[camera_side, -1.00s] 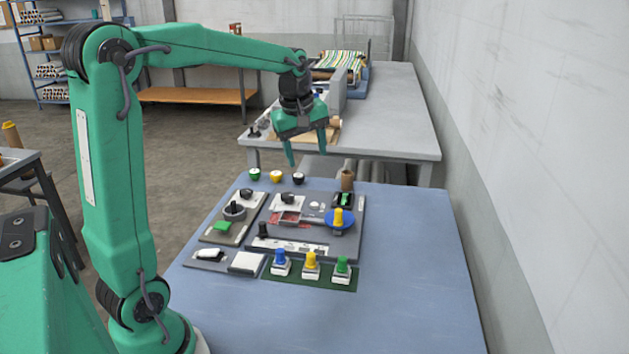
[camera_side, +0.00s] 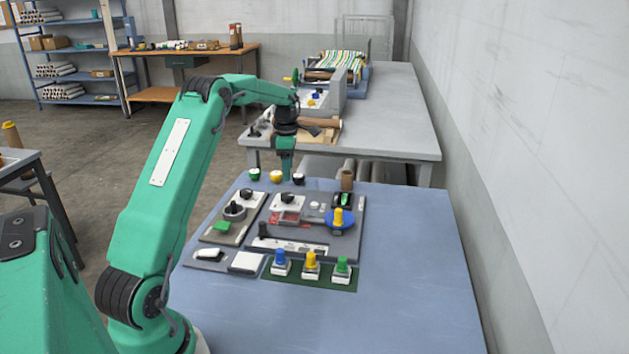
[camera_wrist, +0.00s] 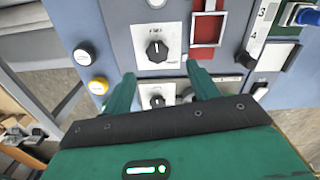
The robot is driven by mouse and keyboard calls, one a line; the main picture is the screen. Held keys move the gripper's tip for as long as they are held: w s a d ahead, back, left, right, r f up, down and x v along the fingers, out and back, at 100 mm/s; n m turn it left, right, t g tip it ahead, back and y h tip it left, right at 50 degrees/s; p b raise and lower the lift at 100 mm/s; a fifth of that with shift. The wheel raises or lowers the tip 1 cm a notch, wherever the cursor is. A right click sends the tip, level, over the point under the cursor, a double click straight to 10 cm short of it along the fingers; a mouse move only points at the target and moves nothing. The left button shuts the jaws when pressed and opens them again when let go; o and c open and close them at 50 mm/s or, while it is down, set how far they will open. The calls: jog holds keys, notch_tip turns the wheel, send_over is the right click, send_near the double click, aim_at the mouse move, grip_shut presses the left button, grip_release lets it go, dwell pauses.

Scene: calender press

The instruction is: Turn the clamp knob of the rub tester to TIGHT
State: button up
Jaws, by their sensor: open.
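A black knob (camera_side: 288,197) with a pointer ridge sits on a white plate at the back of the middle grey panel, which carries a red pad; I take it for the clamp knob. It shows in the wrist view (camera_wrist: 157,50) just beyond my fingertips, its pointer line toward the top; the plate's lettering is too small to read. My gripper (camera_side: 286,172) hangs above and behind this panel, apart from the knob. In the wrist view my gripper (camera_wrist: 159,74) is open and empty, one finger on each side of the knob's line.
A second black knob (camera_side: 246,193) is on the left panel and shows between my fingers in the wrist view (camera_wrist: 157,101). Green, yellow and black round caps (camera_side: 276,176) stand behind the panels. A blue dish (camera_side: 341,226) is to the right. The blue table's right side is clear.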

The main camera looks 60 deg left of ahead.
aim_at(287, 195)
jog(key=shift+a+f+n, duration=0.4)
jog(key=shift+a+f, duration=0.1)
jog(key=shift+f, duration=0.1)
jog(key=shift+f, duration=3.85)
jog(key=shift+c, duration=0.5)
jog(key=c, duration=0.9)
